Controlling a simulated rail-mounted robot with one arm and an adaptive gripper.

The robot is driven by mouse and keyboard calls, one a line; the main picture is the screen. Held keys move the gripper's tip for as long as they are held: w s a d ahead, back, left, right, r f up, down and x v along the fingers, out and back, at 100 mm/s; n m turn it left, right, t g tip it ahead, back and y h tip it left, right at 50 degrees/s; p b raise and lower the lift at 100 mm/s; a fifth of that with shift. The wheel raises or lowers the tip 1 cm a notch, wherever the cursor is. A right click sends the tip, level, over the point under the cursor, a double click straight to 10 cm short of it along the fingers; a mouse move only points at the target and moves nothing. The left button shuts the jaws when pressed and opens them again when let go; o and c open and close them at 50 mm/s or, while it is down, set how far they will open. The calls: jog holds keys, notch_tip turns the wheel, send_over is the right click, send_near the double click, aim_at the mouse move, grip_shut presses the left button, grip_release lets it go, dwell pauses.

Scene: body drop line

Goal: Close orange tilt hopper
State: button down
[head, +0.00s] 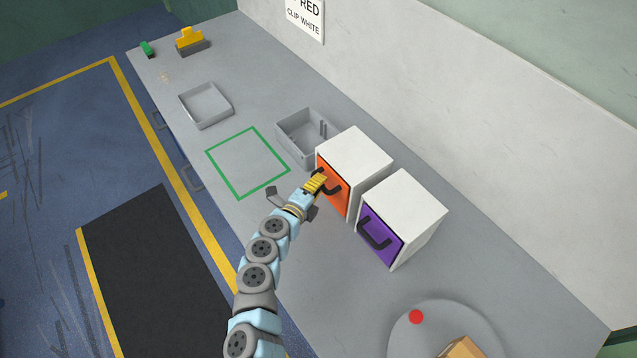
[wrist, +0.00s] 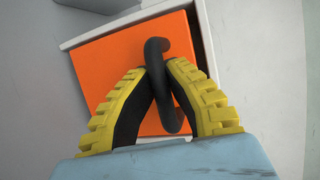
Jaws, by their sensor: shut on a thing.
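The orange tilt hopper (head: 334,187) is a white box with an orange front and a black handle, standing on the grey bench. In the wrist view its orange front (wrist: 110,70) sits within the white frame, with a dark gap along one edge. My gripper (head: 318,184) is at the front of this hopper. In the wrist view the yellow-padded fingers (wrist: 158,75) come together on the black handle (wrist: 160,58). The fingers hide part of the handle and the lower front. I cannot tell exactly how far the front is tilted.
A white box with a purple front (head: 380,232) stands close on the right. A grey bin (head: 290,150) is behind on the left. A grey tray (head: 207,121) and a green outlined square (head: 248,198) lie farther left. A round grey plate (head: 400,345) with a red ball (head: 416,317) is at the lower right.

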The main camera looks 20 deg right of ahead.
jog(key=c, duration=1)
grip_release()
jog(key=shift+d+r, duration=0.1)
jog(key=shift+r, duration=0.1)
jog(key=shift+c, duration=0.2)
jog(key=shift+f, duration=0.1)
jog(key=v, duration=1.2)
